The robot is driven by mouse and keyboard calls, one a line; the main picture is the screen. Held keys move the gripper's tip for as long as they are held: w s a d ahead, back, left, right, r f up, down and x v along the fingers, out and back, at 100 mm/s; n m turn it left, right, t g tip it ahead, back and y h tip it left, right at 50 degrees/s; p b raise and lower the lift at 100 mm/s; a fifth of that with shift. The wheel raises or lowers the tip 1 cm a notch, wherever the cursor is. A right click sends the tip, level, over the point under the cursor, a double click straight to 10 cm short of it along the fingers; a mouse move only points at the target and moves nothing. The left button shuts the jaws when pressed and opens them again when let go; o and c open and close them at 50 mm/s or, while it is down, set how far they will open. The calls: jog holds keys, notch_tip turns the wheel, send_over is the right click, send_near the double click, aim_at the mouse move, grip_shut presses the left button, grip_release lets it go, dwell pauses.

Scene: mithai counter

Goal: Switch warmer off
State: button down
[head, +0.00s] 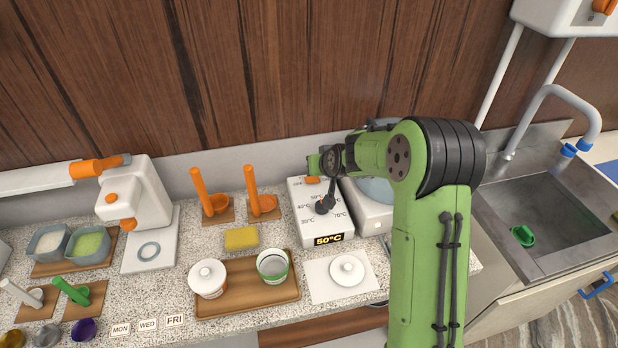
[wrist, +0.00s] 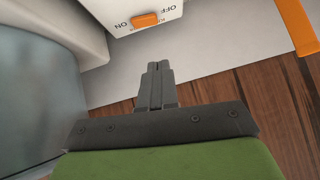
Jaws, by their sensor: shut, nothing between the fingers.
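The warmer (head: 307,224) is a white box on the counter with a dark dial (head: 322,205) and a display reading 50°C. Its orange switch (head: 312,180) is at the back of the top; it also shows in the wrist view (wrist: 146,20), between the printed words ON and OFF. I cannot tell which side it is set to. My gripper (wrist: 158,66) is shut and empty, its fingertips pointing at the switch with a gap between. In the head view my arm's end is above the back of the warmer, and the fingertips cannot be made out.
A grey-blue rounded vessel (head: 377,190) on a white base is right of the warmer, partly behind my arm. The wood wall (head: 270,70) is close behind.

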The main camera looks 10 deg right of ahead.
send_over(306, 179)
jog(key=s, duration=0.3)
jog(key=f, duration=0.5)
jog(key=shift+w+d+f+p, duration=0.15)
jog(key=shift+d+f+p, duration=0.1)
jog(key=shift+d+p, duration=0.15)
jog(key=f, duration=0.2)
jog(key=shift+a+f, duration=0.2)
jog(key=shift+f, duration=0.65)
jog(key=shift+a+f, duration=0.1)
